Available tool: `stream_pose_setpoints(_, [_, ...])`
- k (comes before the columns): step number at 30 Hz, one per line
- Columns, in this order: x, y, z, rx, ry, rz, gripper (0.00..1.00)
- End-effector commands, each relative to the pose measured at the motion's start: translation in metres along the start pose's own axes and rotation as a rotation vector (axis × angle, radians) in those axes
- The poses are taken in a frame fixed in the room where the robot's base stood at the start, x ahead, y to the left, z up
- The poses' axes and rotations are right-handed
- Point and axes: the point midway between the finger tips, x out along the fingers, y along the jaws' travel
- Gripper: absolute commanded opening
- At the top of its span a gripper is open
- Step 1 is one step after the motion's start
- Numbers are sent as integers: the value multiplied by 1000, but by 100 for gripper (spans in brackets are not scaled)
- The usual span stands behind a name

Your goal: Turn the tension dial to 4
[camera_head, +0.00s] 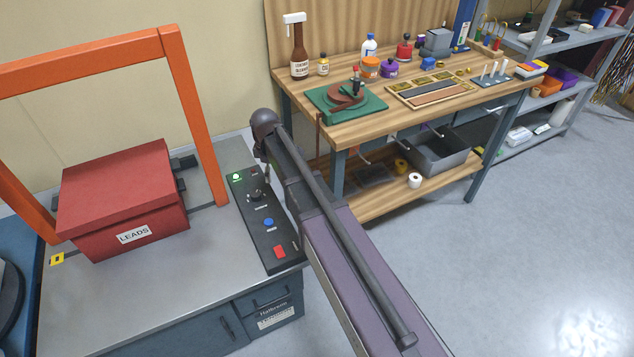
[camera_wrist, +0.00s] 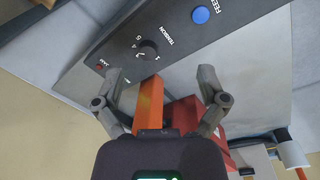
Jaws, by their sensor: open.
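The tension dial (camera_wrist: 148,50) is a round black knob on a dark control panel (camera_wrist: 105,45), marked TENSION with small numbers around it. I cannot tell which number it points at. In the wrist view my gripper (camera_wrist: 160,82) is open and empty. Its two fingers are spread to either side, with the dial ahead of and between them, apparently apart from it.
A blue FEED button (camera_wrist: 201,14) sits beside the dial. The head view also shows a red button (camera_head: 280,252) and a green lamp (camera_head: 236,178). A red LEADS box (camera_head: 120,200) and an orange arch (camera_head: 190,110) stand left. A wooden workbench (camera_head: 350,130) stands behind right.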

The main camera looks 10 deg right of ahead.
Motion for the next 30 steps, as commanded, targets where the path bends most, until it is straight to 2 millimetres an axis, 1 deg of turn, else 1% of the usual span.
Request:
stream_pose_setpoints(1, [-4, -5, 9, 31, -1, -1, 92])
stream_pose_setpoints(3, [-6, -8, 18, 76, -2, -3, 92])
stream_pose_setpoints(14, [-20, -29, 62, 308, -8, -10, 92])
stream_pose_setpoints(30, [-40, -65, 124, 663, -19, -19, 92])
